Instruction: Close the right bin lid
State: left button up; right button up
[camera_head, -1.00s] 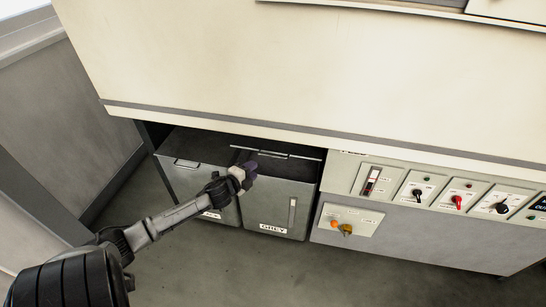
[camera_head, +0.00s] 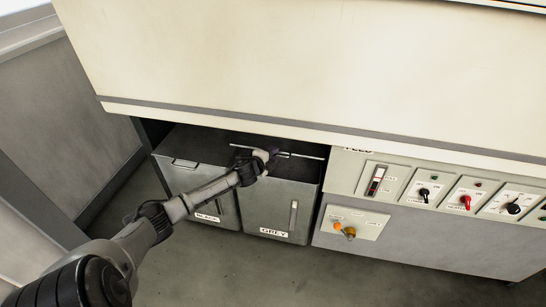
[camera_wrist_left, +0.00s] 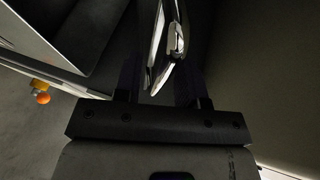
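The right bin (camera_head: 277,210), labelled GREY, stands under the cream overhang, right of the bin labelled BLACK. Its top looks dark and open, with the lid seemingly tilted up at the back; its exact angle is hard to tell. A thin pale edge and bar (camera_head: 302,156) show at the lid. My left gripper (camera_head: 273,155) is above the right bin at this bar and partly covers it. In the left wrist view a shiny metal handle (camera_wrist_left: 172,45) lies between its dark, spread fingers (camera_wrist_left: 160,80). Contact is not clear. My right gripper is not in view.
The left bin (camera_head: 196,180) has a flat dark lid with a small handle. The cream overhang (camera_head: 300,90) sits close above both bins. A control panel with switches (camera_head: 440,195) is at the right. The floor (camera_head: 330,270) in front is clear.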

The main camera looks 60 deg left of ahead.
pick_arm(q)
jog(key=shift+w, duration=0.15)
jog(key=shift+c, duration=0.2)
grip_shut()
jog(key=shift+f, duration=0.1)
dwell(0.3)
